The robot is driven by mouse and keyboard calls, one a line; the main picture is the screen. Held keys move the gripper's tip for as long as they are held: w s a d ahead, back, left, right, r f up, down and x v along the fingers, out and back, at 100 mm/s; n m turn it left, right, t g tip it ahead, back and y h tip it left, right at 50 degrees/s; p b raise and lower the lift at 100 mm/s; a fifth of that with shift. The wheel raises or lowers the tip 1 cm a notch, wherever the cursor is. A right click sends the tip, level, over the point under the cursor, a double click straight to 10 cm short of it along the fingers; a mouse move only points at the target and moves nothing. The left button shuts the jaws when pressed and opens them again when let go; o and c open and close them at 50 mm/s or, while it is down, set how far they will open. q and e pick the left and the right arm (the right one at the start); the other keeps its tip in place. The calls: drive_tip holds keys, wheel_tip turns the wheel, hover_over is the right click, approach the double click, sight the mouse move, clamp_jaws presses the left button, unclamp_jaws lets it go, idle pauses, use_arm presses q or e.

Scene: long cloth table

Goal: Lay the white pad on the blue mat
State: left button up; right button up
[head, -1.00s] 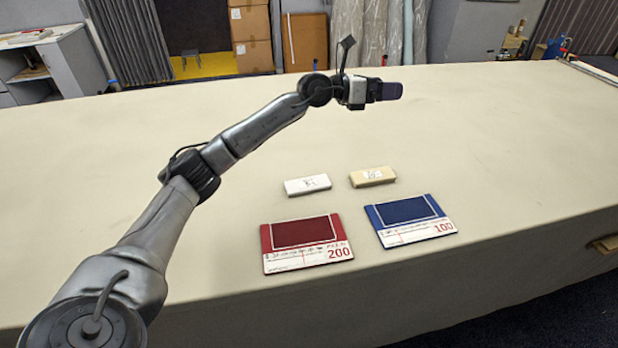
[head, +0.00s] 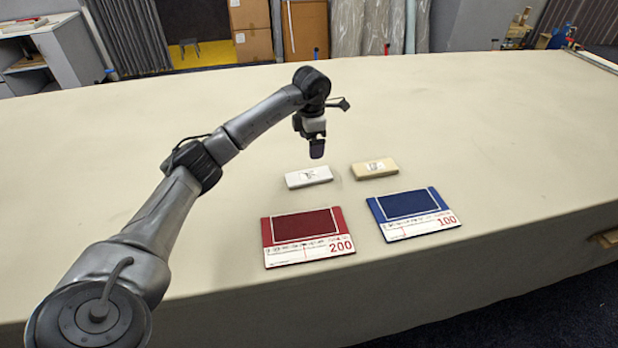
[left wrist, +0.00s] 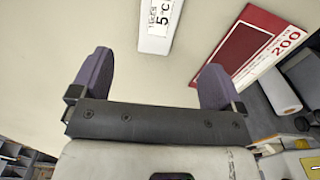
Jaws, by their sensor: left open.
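The white pad (head: 308,177) lies flat on the table behind the red mat, with a small printed label on top. It also shows in the left wrist view (left wrist: 158,32), ahead of the fingers and cut by the top edge. The blue mat (head: 412,213) lies to the right of the red mat, with a white strip reading 100; nothing lies on it. My left gripper (head: 317,150) points down above and just behind the white pad, apart from it. In the left wrist view its two purple fingers (left wrist: 155,80) are spread, with nothing between them. My right gripper is not in view.
A tan pad (head: 375,169) lies right of the white pad, close by. The red mat (head: 307,237), marked 200, lies in front of the white pad and also shows in the wrist view (left wrist: 245,45). The cloth table (head: 500,130) is otherwise clear.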

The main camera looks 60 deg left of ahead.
sight(310, 175)
use_arm(q)
wheel_tip(310, 175, down, 12)
drive_tip(key=shift+s+b, duration=0.1)
drive_tip(key=shift+b, duration=0.7)
drive_tip(key=c, duration=1)
